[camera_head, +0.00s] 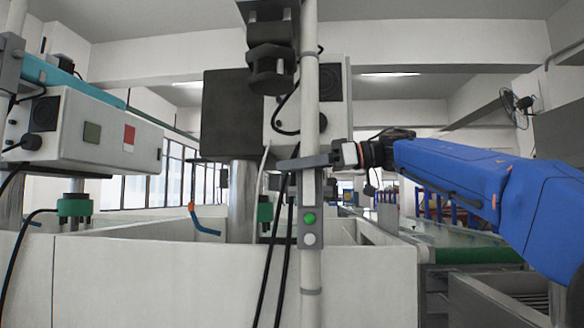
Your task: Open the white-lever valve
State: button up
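My gripper (290,172) is at the end of the blue arm that reaches in from the right. Its grey fingers point left, at the height of the grey vertical pipe (310,110) in the middle. The pipe overlaps the finger area, so the gap between the fingers is not clear. I cannot make out a white-lever valve for certain. A thin pale strip (262,172) shows just left of the fingers, and I cannot tell if it is a lever or a cable. A bent blue pipe piece with an orange-red end (205,222) stands inside the tank, lower left of my gripper.
White tank walls (150,285) fill the lower front. A button box (309,226) with green and white buttons is on the pipe. Black cables hang beside it. A white control box (85,132) is at left, and a green conveyor (470,253) at right.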

jog(key=shift+d, duration=0.1)
jog(key=d+r, duration=0.2)
jog(key=d, duration=1.5)
jog(key=shift+s+r, duration=0.2)
jog(key=shift+s, duration=0.1)
